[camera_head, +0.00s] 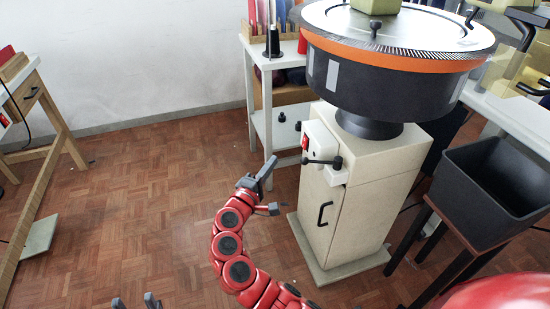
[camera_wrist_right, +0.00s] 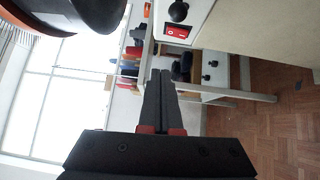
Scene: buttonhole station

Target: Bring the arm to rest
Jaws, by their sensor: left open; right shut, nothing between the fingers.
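My right arm (camera_head: 230,243), red with dark joint discs, reaches up from the bottom of the head view. Its gripper (camera_head: 271,164) hangs in the air, in front of the cabinet's left side in the picture. In the right wrist view the two dark fingers (camera_wrist_right: 160,73) lie together with nothing between them. My left gripper (camera_head: 135,301) shows only as two grey fingertips at the bottom edge of the head view. The tips are spread apart and nothing is seen between them. The rest of the left arm is out of view.
A cream cabinet (camera_head: 345,215) carries a large round drum (camera_head: 385,85) and a red switch (camera_head: 306,143). A black bin (camera_head: 490,185) stands at the right. A white shelf stand (camera_head: 288,122) is behind. A wooden table (camera_head: 50,120) is at far left. The parquet floor between is clear.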

